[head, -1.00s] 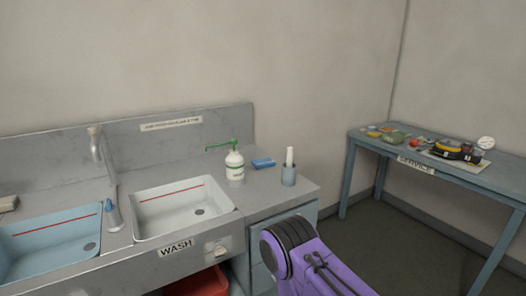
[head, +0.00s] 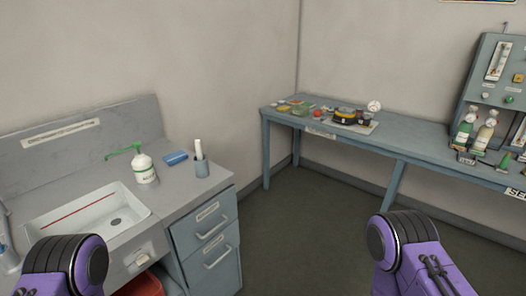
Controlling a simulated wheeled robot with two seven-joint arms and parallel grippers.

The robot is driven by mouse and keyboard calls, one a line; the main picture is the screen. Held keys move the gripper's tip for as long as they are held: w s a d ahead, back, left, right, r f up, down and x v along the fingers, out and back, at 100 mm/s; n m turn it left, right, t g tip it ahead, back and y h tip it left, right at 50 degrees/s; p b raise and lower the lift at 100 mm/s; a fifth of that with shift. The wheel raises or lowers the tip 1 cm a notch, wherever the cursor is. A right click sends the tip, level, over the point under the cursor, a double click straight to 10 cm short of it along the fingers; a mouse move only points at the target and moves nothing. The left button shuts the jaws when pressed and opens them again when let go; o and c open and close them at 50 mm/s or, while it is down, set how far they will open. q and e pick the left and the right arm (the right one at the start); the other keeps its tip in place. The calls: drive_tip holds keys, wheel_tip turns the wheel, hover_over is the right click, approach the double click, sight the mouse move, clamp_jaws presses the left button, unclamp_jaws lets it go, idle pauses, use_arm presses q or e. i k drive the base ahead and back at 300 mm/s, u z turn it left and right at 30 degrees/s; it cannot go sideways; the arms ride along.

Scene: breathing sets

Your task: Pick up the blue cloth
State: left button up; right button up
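A small blue item (head: 175,158), which looks like the folded blue cloth, lies flat on the grey counter (head: 185,182). It sits between a white bottle with a green pump (head: 144,166) and a grey cup (head: 202,168) holding a white roll-like item. Only purple and black links of my two arms show, at the bottom left and bottom right. Neither of my grippers is in the picture. Nothing touches the blue item.
A white sink (head: 85,215) is set in the counter's left part. Drawers (head: 208,240) are under the counter, with a red bin (head: 140,286) beside them. A blue table (head: 345,143) with several items stands along the back right wall. Open dark floor (head: 310,235) lies between.

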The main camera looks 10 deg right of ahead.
sight(175, 157)
drive_tip(key=z, duration=0.8)
drive_tip(key=i, duration=3.4)
drive_tip(key=u, duration=1.5)
drive_tip(key=i, duration=1.35)
drive_tip(key=u, duration=2.85)
